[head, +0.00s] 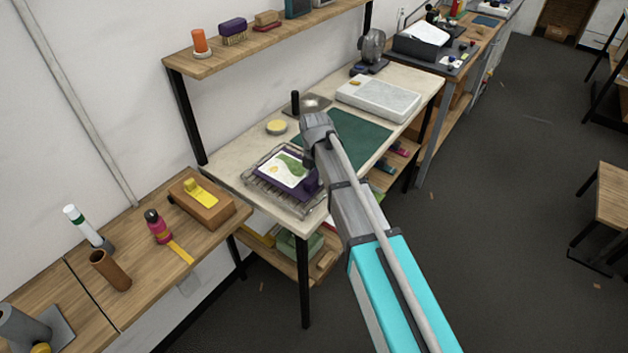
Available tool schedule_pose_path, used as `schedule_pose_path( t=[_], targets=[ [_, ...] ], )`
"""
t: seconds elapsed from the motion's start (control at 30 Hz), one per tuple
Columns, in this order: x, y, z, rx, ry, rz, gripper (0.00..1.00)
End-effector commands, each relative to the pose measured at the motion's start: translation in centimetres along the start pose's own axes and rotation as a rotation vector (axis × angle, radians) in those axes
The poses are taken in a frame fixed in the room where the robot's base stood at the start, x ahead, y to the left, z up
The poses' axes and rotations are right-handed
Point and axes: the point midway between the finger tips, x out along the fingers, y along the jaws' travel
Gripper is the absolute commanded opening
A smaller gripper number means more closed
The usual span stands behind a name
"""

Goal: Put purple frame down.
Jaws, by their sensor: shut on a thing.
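The purple frame (261,174) holds a white sheet with a green and yellow picture. It lies roughly flat over the wire rack (254,192) at the near left end of the pale worktable. My gripper (309,184) is shut on its right edge. The fingertips are small and partly hidden by my arm. I cannot tell whether the frame touches the rack or hangs just above it.
A wall shelf (270,42) hangs behind. A wooden bench (135,255) with tools stands left.

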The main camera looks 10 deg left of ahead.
Motion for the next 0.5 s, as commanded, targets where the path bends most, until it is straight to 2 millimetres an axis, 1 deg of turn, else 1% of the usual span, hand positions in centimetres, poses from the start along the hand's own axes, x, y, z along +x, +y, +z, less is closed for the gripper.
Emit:
schedule_pose_path(
  t=[0.43, 0.47, 0.5],
  targets=[
    [0.32, 0.05, -0.05, -0.001, 0.0, 0.0, 0.0],
    [0.23, 0.05, -0.05, -0.001, 0.0, 0.0, 0.5],
    [0.2, 0.05, -0.06, -0.001, 0.0, 0.0, 0.58]
  ],
)
